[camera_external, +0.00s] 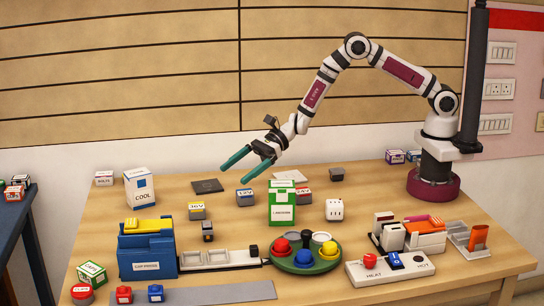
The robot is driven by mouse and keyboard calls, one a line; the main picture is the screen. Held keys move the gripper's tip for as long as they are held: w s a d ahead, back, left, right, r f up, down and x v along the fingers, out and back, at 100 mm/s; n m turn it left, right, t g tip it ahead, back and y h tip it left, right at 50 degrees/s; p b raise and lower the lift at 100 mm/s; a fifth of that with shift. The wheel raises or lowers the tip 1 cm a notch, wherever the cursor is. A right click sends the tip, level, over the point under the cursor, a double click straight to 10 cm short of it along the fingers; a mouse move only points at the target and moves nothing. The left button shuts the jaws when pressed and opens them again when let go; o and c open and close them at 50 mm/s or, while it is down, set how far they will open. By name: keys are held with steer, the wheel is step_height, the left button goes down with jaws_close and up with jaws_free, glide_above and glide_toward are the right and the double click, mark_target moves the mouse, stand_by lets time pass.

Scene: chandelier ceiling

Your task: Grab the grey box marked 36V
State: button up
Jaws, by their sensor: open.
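The small grey box (197,212) stands on the table left of centre. It has a yellow band whose small print appears to read 36V. My gripper (236,174) has two teal fingers, spread apart and empty. It hangs above the table, up and to the right of this box in the picture, and is not touching it. A similar box with a blue band (244,199) stands below the fingertips in the picture, and one with a red band (303,197) stands farther right.
A white and blue COOL carton (140,190) stands at the left, and a green and white carton (282,204) at the centre. A small dark block (208,232) is just in front of the yellow-banded box. A dark flat square (207,186) lies behind it. The front holds a blue bin (147,254) and coloured knobs.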

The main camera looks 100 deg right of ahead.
steer(key=f, duration=0.1)
steer(key=w+d+f+m+h, duration=0.1)
steer(key=w+d+f+m, duration=0.1)
steer(key=shift+d+f+t, duration=0.1)
steer(key=shift+f+t, duration=0.2)
steer(key=shift+f, duration=0.1)
glide_toward(190, 211)
steer(key=w+f, duration=0.2)
steer(key=w, duration=0.1)
steer(key=shift+w, duration=0.2)
steer(key=shift+x, duration=3.1)
steer(key=shift+f, duration=0.15)
steer(key=shift+c, duration=0.2)
steer(key=c, duration=1.3)
